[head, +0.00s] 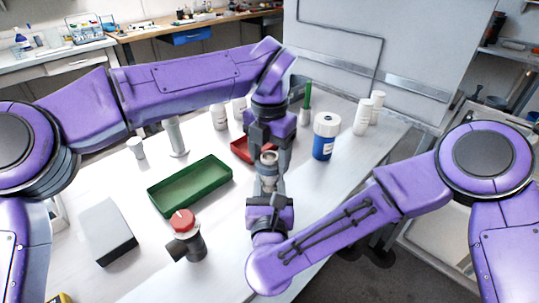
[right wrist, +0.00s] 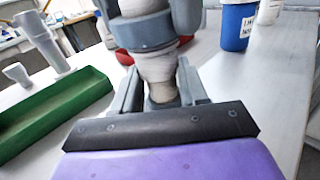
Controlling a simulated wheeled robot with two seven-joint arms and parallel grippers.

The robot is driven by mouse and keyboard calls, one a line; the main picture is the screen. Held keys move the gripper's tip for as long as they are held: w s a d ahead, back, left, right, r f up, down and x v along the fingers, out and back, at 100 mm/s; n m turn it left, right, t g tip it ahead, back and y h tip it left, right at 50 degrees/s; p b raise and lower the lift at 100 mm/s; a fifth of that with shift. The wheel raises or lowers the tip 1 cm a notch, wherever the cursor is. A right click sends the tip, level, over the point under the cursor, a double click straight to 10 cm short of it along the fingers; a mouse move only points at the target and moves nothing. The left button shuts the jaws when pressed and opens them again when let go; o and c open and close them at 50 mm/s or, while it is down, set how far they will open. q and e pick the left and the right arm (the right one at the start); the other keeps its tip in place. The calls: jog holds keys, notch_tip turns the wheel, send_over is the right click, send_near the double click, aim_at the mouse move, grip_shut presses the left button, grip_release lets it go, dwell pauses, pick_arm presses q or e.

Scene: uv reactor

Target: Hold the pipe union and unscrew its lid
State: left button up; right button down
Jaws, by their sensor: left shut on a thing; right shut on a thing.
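The pipe union (head: 267,179) is a worn beige-grey fitting held upright above the table, between my two grippers. In the right wrist view its body (right wrist: 156,70) stands between my right gripper's fingers. My right gripper (head: 268,190) is shut on the lower body. My left gripper (head: 270,152) comes from behind and is shut on the upper part, the lid (head: 269,158).
A green tray (head: 190,187) lies left of the grippers, and a red tray (head: 239,149) is behind them. A grey pipe fitting with a red top (head: 184,222) and a grey box (head: 106,232) stand front left. A blue jar (head: 325,137) and white bottles (head: 363,115) stand right.

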aim_at(270, 156)
pick_arm(q)
jog(key=n, duration=1.3)
jog(key=shift+n, duration=0.4)
jog(key=shift+r, duration=0.15)
jog(key=shift+r, duration=1)
notch_tip(270, 156, up, 4)
jog(key=shift+r, duration=0.1)
pick_arm(e)
jog(key=c, duration=0.5)
grip_release()
